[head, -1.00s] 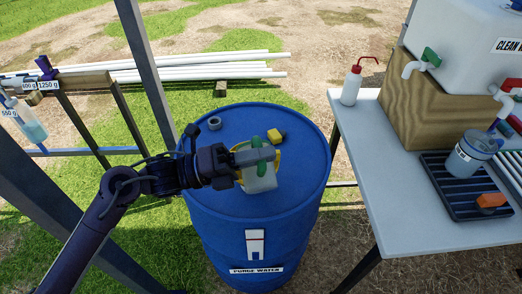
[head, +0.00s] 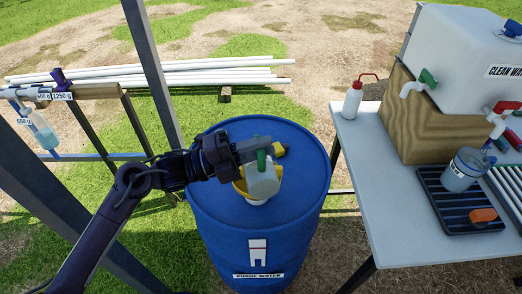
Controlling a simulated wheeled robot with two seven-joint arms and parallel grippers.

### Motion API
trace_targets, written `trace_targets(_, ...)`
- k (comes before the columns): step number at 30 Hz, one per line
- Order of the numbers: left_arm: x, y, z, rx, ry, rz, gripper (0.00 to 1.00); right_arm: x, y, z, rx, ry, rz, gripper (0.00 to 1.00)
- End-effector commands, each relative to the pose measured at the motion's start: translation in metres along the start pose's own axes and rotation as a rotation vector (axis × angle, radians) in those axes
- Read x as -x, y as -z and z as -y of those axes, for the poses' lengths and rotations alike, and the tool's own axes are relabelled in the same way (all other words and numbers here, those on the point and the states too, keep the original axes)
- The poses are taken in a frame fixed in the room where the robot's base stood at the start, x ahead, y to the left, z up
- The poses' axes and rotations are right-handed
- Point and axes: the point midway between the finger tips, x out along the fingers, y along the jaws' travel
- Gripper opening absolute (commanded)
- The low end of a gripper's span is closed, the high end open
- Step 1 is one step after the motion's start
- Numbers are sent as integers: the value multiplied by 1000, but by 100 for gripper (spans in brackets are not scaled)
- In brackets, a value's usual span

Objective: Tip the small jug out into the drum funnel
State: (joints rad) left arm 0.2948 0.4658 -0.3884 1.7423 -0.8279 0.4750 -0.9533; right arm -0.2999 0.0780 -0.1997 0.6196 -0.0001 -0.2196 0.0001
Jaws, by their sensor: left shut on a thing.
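The small jug (head: 264,181) is whitish with a green part (head: 262,160) at its top. My left gripper (head: 252,150) is shut on it above the blue drum (head: 235,230) labelled "PURGE WATER". The yellow drum funnel (head: 240,188) shows partly at the left of the jug, on the drum top; the jug hides the rest of it. The jug looks tilted over the funnel. I cannot tell whether it touches the funnel or whether liquid is flowing. My right gripper is not in view.
A yellow and dark item (head: 281,150) lies on the drum top behind the jug. A grey table (head: 385,215) at the right holds a wash bottle (head: 353,100), a clean-water tank (head: 460,50) and a black rack (head: 440,205). A steel post (head: 155,75) stands left of the drum.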

Motion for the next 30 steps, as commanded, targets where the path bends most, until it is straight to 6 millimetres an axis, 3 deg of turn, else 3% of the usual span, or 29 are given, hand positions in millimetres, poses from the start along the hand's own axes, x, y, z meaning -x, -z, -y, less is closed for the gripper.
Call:
trace_targets(12, -3, -23, 13, 184, 0, 37, 0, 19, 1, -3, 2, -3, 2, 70)
trace_targets(30, -3, -27, 13, 223, 0, 44, 0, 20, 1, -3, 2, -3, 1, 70)
